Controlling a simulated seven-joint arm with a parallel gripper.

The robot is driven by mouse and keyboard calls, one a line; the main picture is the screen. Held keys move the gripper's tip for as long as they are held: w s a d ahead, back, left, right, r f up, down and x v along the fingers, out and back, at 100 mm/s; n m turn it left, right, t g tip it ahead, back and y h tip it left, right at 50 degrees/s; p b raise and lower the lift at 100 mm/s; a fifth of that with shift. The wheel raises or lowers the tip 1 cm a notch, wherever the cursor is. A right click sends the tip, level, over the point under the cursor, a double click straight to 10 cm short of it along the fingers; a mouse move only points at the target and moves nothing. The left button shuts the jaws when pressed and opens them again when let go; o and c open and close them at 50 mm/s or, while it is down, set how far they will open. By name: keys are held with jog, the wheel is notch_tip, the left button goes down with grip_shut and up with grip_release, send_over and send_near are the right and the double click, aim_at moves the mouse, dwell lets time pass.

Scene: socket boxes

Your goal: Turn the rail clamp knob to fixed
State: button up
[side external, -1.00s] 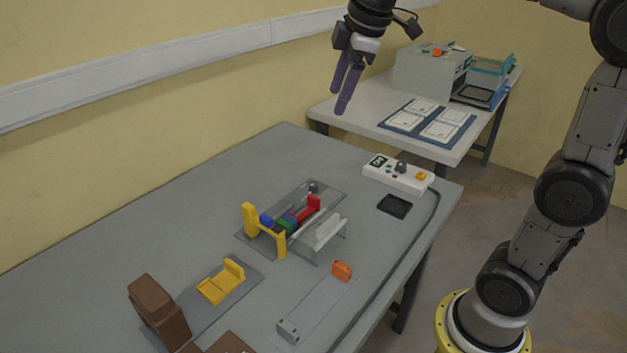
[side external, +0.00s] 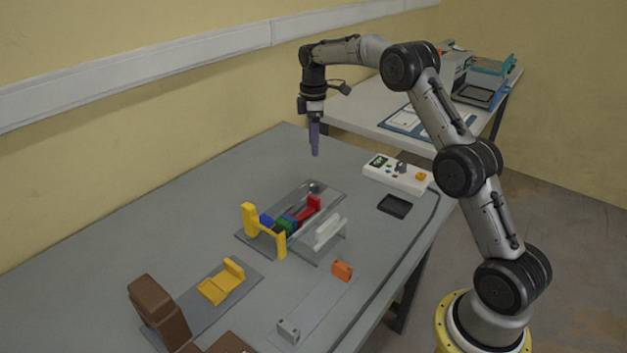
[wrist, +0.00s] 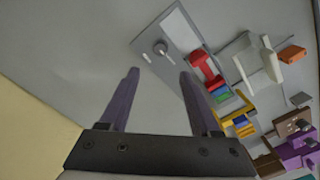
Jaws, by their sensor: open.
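The rail clamp knob (side external: 314,187) is a small dark grey knob at the far end of a grey plate (side external: 331,187). In the wrist view the round knob (wrist: 160,48) sits on the plate next to a short pale mark, ahead of the fingers. My gripper (side external: 315,154) points down and is above the knob, apart from it. In the wrist view its two purple fingers (wrist: 158,82) are spread and empty.
A white control box (side external: 398,174) and a black tray (side external: 394,206) are to the right. A clear stand with a white part (side external: 328,231) is beside the plate. An orange-ended bar (side external: 342,271), a yellow holder (side external: 221,282) and brown blocks (side external: 160,312) are nearer. The table's left side is clear.

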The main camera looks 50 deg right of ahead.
aim_at(314, 184)
notch_tip(314, 184, down, 13)
jog(key=shift+r, duration=0.1)
dwell(0.3)
jog(key=shift+c, duration=0.3)
grip_shut()
